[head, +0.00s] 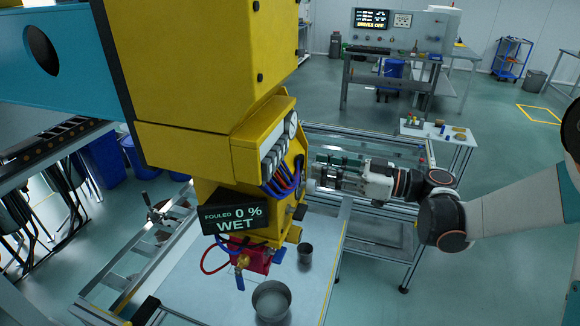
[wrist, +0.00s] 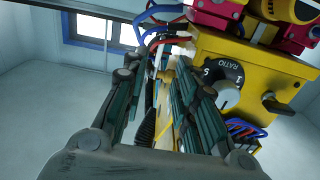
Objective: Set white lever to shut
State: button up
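My gripper (wrist: 158,85) reaches from the right towards the side of the yellow machine (head: 265,195). In the wrist view its two dark fingers stand apart, with a gap between them. In the head view my gripper (head: 322,176) is close beside the machine's right side. A narrow pale piece (wrist: 158,58) shows between the fingertips in the wrist view, among hoses; I cannot tell whether it is the white lever or whether a finger touches it. No white lever can be picked out for certain in the head view, nor its shut mark.
A dial marked RATIO (wrist: 228,92) sits right of the fingers, with blue hoses below. Below the machine are a red block (head: 256,260) with a blue handle (head: 240,281), a grey pot (head: 271,301) and a small cup (head: 305,254). A sign (head: 235,218) reads "FOULED 0 % WET".

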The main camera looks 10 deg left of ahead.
jog(key=a+b, duration=0.1)
jog(key=a, duration=0.7)
jog(key=shift+w+a, duration=0.25)
jog(key=shift+w, duration=0.1)
grip_shut()
jog(key=shift+b, duration=0.3)
